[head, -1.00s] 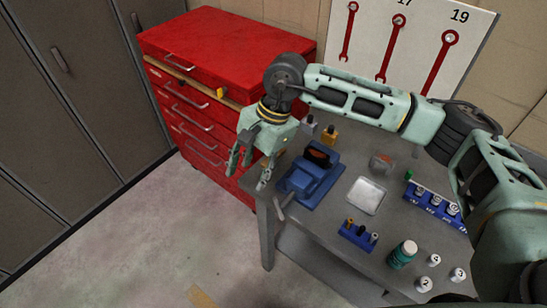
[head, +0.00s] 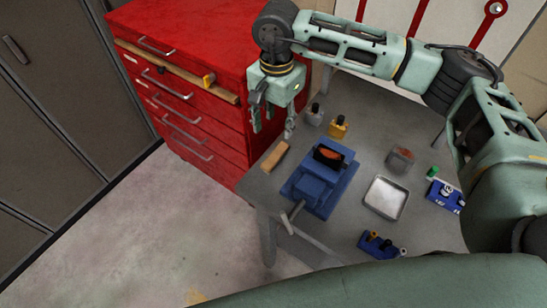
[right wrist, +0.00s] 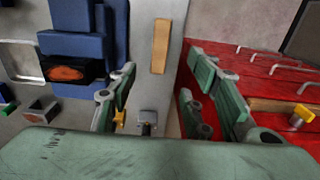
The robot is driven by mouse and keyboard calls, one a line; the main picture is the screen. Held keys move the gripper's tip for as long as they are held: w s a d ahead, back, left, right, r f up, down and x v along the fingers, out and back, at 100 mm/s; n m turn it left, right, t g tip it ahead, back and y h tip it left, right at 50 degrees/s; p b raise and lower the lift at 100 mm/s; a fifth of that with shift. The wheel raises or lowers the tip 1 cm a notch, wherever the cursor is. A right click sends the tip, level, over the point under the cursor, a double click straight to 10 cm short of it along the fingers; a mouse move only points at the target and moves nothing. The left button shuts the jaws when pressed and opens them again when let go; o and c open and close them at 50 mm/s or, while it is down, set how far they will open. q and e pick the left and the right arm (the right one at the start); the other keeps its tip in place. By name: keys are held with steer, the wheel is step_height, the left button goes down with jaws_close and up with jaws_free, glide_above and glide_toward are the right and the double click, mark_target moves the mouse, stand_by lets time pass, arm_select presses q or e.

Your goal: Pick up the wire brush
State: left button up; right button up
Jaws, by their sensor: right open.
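A tan wooden bar (head: 275,156), which looks like the back of the wire brush, lies on the grey table near its left edge, beside the blue vise. No bristles can be made out. In the right wrist view the wooden bar (right wrist: 160,46) lies ahead, between the lines of the two fingers. My right gripper (head: 273,126) is open and empty, just behind the bar in the head view and apart from it. It also shows in the wrist view (right wrist: 170,98) with its fingers spread. My left gripper is not in view.
The blue vise (head: 318,183) stands right of the bar. A grey and a yellow bottle (head: 338,127) stand behind it. A white-bottomed tray (head: 386,198) and a blue holder (head: 380,246) are further right. The red tool cabinet (head: 190,45) adjoins on the left.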

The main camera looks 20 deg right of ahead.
mark_target(275, 154)
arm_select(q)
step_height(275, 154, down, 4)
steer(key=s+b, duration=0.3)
arm_select(e)
steer(key=f, duration=0.4)
steer(key=shift+w, duration=0.25)
steer(key=shift+f, duration=0.1)
step_height(275, 154, down, 2)
steer(key=shift+s+p, duration=0.1)
steer(key=shift+p, duration=0.5)
steer(key=shift+f+p, duration=0.3)
steer(key=shift+f, duration=0.1)
steer(key=f+p, duration=0.1)
steer(key=f, duration=0.2)
steer(key=shift+s+f+p, duration=0.2)
steer(key=shift+f+p, duration=0.15)
steer(key=shift+p, duration=0.05)
steer(key=shift+f, duration=0.55)
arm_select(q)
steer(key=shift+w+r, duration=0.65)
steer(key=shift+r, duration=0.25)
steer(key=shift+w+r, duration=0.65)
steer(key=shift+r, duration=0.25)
arm_select(e)
jaws_close()
